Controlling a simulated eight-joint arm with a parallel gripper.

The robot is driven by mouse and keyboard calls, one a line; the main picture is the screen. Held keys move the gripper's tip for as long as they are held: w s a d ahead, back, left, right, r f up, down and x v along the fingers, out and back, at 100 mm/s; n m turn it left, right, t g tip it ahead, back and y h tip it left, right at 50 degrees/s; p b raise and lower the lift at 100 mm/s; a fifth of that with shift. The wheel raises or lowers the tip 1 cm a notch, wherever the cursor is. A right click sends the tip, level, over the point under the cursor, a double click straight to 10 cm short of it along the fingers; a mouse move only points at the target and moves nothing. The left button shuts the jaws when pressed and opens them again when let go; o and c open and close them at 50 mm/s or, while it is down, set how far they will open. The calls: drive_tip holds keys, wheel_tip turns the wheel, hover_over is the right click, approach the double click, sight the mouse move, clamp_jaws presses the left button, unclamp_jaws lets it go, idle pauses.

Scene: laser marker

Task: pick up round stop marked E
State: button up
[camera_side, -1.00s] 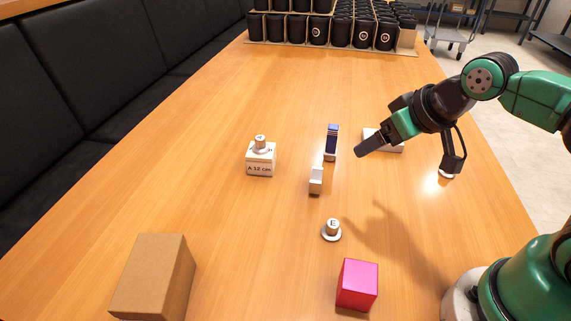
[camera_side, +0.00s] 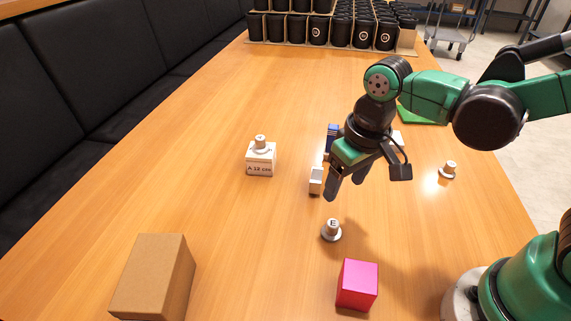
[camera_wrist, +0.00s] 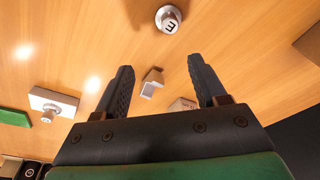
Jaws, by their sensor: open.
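The round stop marked E (camera_side: 331,230) stands upright on the wooden table, a small knob on a round white base. It also shows in the wrist view (camera_wrist: 169,19) near the top edge, beyond my fingertips. My gripper (camera_side: 343,190) is open and empty, pointing down above the table, a little above and behind the stop in the side view. In the wrist view my two fingers (camera_wrist: 160,72) are spread apart with bare table and a small white bracket showing between them.
A pink block (camera_side: 357,285) and a cardboard box (camera_side: 154,277) stand in front. A small white bracket (camera_side: 316,181) is close behind the stop. Another stop sits on a white block (camera_side: 261,160) at left, and one more stop (camera_side: 448,170) stands at right. Black cups (camera_side: 340,30) fill the back.

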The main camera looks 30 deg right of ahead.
sight(333, 223)
drive_tip(key=shift+s+a+f+g, duration=0.15)
drive_tip(key=shift+a+f+g, duration=0.3)
drive_tip(key=shift+f, duration=0.1)
drive_tip(key=shift+s+a+f+g, duration=0.15)
drive_tip(key=shift+a+f+g, duration=0.2)
drive_tip(key=shift+a+f, duration=0.15)
drive_tip(key=shift+f, duration=2.75)
clamp_jaws()
